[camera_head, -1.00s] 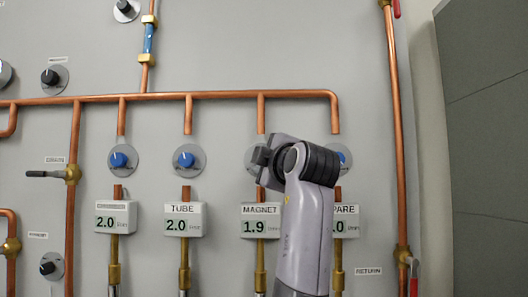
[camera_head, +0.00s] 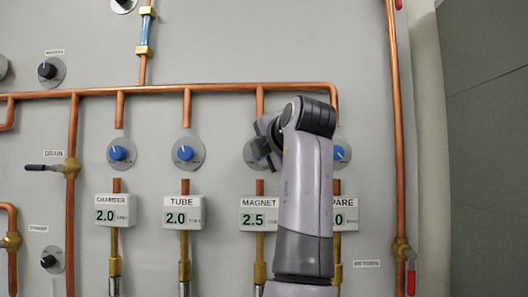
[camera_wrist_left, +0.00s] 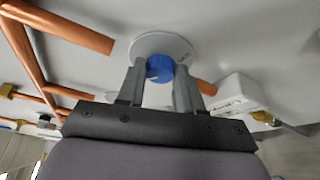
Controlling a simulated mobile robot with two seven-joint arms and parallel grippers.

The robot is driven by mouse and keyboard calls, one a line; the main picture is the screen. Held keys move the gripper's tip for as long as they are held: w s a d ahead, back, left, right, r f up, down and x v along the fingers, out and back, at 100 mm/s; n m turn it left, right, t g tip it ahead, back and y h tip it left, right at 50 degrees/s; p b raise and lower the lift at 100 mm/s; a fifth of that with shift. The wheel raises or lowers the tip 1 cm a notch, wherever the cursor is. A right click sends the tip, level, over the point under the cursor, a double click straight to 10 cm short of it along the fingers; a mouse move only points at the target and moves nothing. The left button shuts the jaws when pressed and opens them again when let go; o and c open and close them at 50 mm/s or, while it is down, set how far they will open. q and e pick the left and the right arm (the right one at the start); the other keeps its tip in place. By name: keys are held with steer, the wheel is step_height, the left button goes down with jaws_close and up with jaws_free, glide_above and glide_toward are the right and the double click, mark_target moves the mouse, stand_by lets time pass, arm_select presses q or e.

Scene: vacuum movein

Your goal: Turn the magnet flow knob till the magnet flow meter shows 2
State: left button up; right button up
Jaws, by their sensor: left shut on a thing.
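The magnet flow meter (camera_head: 259,214) is a white box labelled MAGNET, and its display reads 2.5. Above it, the magnet knob's round grey plate (camera_head: 249,153) shows at its left edge in the head view; my gripper hides the knob there. In the left wrist view the blue magnet flow knob (camera_wrist_left: 160,66) sits between my fingers in front of its round plate. My left gripper (camera_head: 266,147) is shut on this knob, one finger on each side. My right gripper is not in view.
The chamber meter (camera_head: 116,211) and tube meter (camera_head: 184,213) both read 2.0, with blue knobs above. The spare meter (camera_head: 347,214) is partly behind my arm. A copper pipe (camera_head: 225,88) runs across above the knobs. The drain lever (camera_head: 45,167) sticks out at left.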

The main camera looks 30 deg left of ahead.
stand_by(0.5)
arm_select(q)
steer(key=o, duration=1)
steer(key=shift+o, duration=0.2)
steer(key=shift+s, duration=0.1)
